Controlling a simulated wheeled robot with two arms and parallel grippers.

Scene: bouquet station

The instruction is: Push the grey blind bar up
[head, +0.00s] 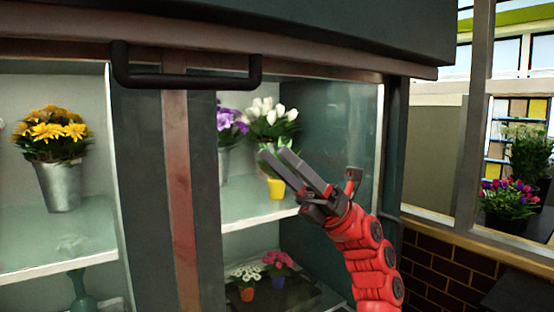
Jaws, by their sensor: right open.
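The dark grey blind bar (190,81) is a long handle-shaped bar. It hangs below the lower edge of the hood-like panel, at the upper left of the head view, in front of the cabinet. My right gripper (273,154) is below and to the right of the bar's right end, with its fingers pointing up and left. It is open and empty, and apart from the bar. My left gripper is not in view.
The flower cabinet holds yellow flowers in a metal bucket (61,184), white tulips (272,118), purple flowers (230,124) and small pots on the lower shelf. A dark upright post (137,190) divides it. A window with plants is at right.

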